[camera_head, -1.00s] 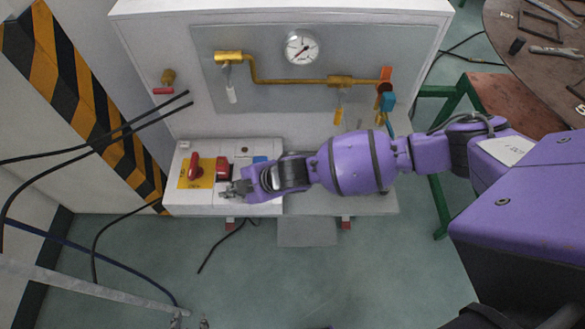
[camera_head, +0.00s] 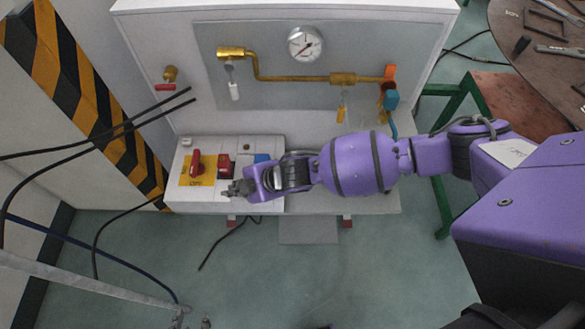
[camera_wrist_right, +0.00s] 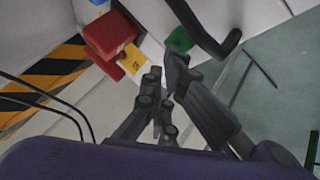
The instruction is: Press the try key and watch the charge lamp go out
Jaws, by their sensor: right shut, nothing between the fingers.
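A white control box (camera_head: 212,207) stands at the foot of the cabinet. On it are a red rotary handle (camera_head: 196,164) on a yellow plate, a red block (camera_head: 224,166) and a blue piece (camera_head: 262,158). My right gripper (camera_head: 232,189) is shut and empty over the box's front part, just in front of the red block. In the right wrist view its fingers (camera_wrist_right: 160,95) point toward a small green key (camera_wrist_right: 180,40), near the red block (camera_wrist_right: 110,35) with its yellow tag. I cannot tell whether they touch anything. I cannot make out which part is the try key or charge lamp.
Above the box are a round gauge (camera_head: 306,45) and a brass pipe (camera_head: 290,79). Black cables (camera_head: 100,145) hang at left. A round table (camera_head: 530,70) with tools stands at upper right. Small grey tips (camera_head: 190,320) at the bottom edge may be my left gripper.

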